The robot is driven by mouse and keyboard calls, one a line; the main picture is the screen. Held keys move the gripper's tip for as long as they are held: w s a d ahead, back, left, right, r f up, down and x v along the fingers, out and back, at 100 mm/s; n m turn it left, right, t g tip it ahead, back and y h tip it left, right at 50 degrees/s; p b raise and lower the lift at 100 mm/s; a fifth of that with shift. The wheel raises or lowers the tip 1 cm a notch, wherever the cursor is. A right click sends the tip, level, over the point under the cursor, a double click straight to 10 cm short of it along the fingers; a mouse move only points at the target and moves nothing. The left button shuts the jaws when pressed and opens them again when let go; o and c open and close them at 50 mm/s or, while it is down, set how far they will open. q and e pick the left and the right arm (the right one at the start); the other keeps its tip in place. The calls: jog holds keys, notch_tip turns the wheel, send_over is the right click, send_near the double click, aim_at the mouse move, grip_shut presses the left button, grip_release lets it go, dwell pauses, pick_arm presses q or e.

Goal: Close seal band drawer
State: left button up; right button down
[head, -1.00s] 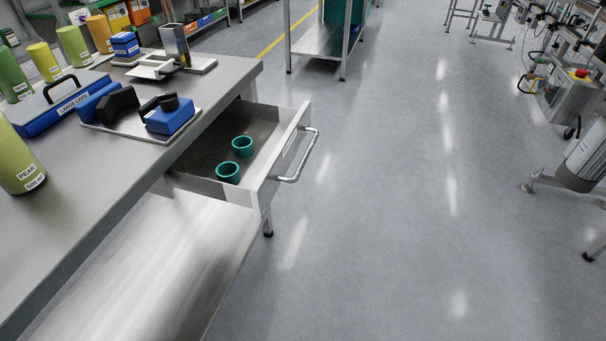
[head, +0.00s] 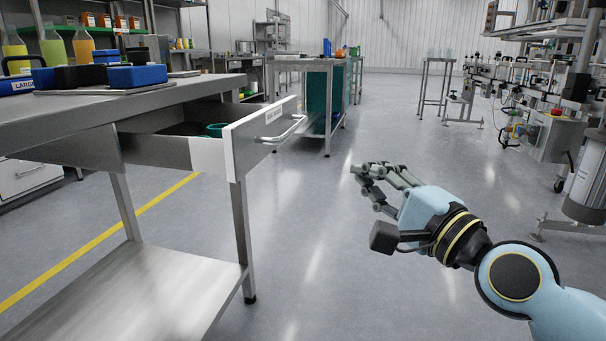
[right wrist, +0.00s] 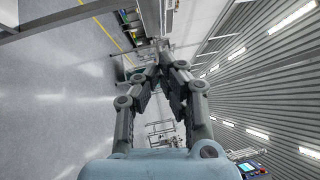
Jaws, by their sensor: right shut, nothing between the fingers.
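The seal band drawer (head: 265,137) stands pulled out from the steel workbench (head: 150,98), with its front panel facing right. A bar handle (head: 284,130) crosses the front. A teal ring (head: 215,130) shows just above the drawer's side wall; the rest of the inside is mostly hidden. My right gripper (head: 362,172) is to the right of the drawer, apart from the handle, over open floor. It is shut and empty. In the right wrist view its fingers (right wrist: 158,68) come together at the tips. My left gripper is not in view.
Blue boxes (head: 136,75) and bottles (head: 54,47) stand on or behind the bench. The bench's lower shelf (head: 135,290) is bare. Another table (head: 330,66) stands behind the drawer. Machinery (head: 545,125) lines the right side. The floor between is clear.

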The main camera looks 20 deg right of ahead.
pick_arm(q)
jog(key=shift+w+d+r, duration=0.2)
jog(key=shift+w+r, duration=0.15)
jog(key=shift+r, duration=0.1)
pick_arm(e)
jog(key=a+x, duration=0.2)
jog(key=x, duration=1)
jog(key=shift+a+r, duration=0.3)
jog(key=shift+a, duration=0.1)
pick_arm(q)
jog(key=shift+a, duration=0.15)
pick_arm(e)
jog(key=shift+w, duration=0.15)
